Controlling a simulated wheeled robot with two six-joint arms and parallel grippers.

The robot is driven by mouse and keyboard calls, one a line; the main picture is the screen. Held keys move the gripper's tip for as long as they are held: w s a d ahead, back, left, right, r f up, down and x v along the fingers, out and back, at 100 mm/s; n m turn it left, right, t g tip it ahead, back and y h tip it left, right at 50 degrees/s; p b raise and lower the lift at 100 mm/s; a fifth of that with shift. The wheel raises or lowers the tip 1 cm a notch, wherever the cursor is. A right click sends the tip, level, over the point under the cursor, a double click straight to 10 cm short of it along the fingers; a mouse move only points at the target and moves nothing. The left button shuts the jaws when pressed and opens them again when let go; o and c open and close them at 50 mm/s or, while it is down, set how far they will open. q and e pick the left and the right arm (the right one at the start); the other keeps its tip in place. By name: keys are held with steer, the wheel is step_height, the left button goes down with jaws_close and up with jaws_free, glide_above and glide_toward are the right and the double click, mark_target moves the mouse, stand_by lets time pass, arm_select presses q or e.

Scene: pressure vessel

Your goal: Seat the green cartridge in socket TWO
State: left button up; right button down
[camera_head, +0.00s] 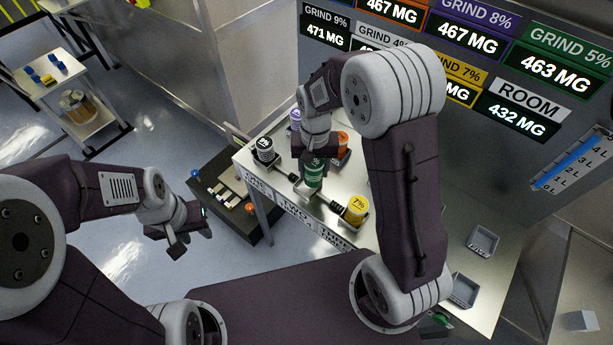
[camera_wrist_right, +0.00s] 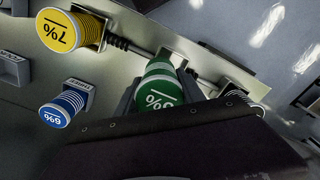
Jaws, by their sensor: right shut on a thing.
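The green cartridge (camera_head: 313,174) is in my right gripper (camera_head: 314,160), above or at the middle socket position by the TWO label (camera_head: 296,216). In the right wrist view the green cartridge (camera_wrist_right: 160,90) stands between the two fingers, its percent label toward the camera. The right gripper (camera_wrist_right: 160,98) is shut on it. A pale metal plate (camera_wrist_right: 174,57) of the socket shows beyond it. The cartridge's lower end is hidden, so I cannot tell whether it touches the socket. My left gripper (camera_head: 191,238) is empty and open, off to the left of the bench.
An orange cartridge (camera_head: 341,144) is behind. A blue cartridge (camera_wrist_right: 66,106) shows in the wrist view. Grey trays (camera_head: 482,242) lie on the right of the bench.

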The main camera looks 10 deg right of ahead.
mark_target(308, 178)
steer(key=shift+w+a+f, duration=0.55)
steer(key=shift+a, duration=0.1)
step_height(308, 178, down, 4)
steer(key=shift+s+r+p, duration=0.15)
steer(key=shift+p, duration=0.15)
steer(key=shift+f, duration=0.2)
steer(key=shift+f, duration=0.1)
steer(key=c, duration=0.7)
jaws_free()
